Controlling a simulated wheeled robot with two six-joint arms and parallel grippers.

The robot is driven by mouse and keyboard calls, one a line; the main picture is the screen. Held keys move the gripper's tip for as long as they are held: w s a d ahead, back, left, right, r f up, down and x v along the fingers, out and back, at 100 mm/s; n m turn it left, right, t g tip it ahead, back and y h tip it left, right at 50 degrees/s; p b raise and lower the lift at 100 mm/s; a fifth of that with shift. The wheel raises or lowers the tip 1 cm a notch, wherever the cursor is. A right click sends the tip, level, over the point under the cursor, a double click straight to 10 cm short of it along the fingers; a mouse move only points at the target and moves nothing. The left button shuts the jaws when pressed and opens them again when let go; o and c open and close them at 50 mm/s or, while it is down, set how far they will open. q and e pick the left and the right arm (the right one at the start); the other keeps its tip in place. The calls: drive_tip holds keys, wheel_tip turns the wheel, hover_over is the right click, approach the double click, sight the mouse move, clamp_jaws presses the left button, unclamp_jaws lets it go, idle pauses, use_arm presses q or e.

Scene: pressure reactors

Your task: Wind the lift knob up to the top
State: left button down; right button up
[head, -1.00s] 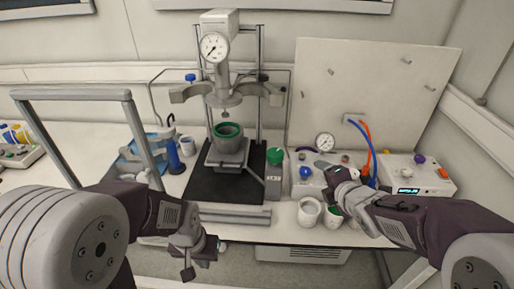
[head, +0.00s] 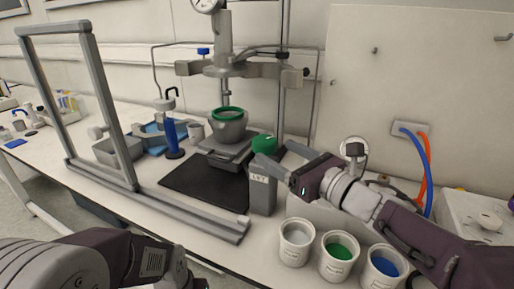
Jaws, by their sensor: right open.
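The lift knob (head: 264,143) is a green cap on top of a grey post labelled LIFT (head: 262,192), right of the reactor stand. My right gripper (head: 279,156) is open just right of the knob, its fingers pointing left toward it. One finger overlaps the knob's lower edge in the picture; I cannot tell whether they touch. The grey vessel with a green ring (head: 228,125) sits on the lift platform (head: 222,149), below the reactor head (head: 223,68) with a clear gap between. My left arm is at the bottom left, its gripper cut off by the frame edge.
White tubs with grey (head: 295,242), green (head: 338,257) and blue (head: 383,266) contents stand in front of my right arm. Red and blue hoses (head: 418,170) hang at right.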

sight(257, 141)
drive_tip(key=x, duration=0.8)
drive_tip(key=shift+w+a, duration=0.15)
drive_tip(key=shift+a, duration=0.15)
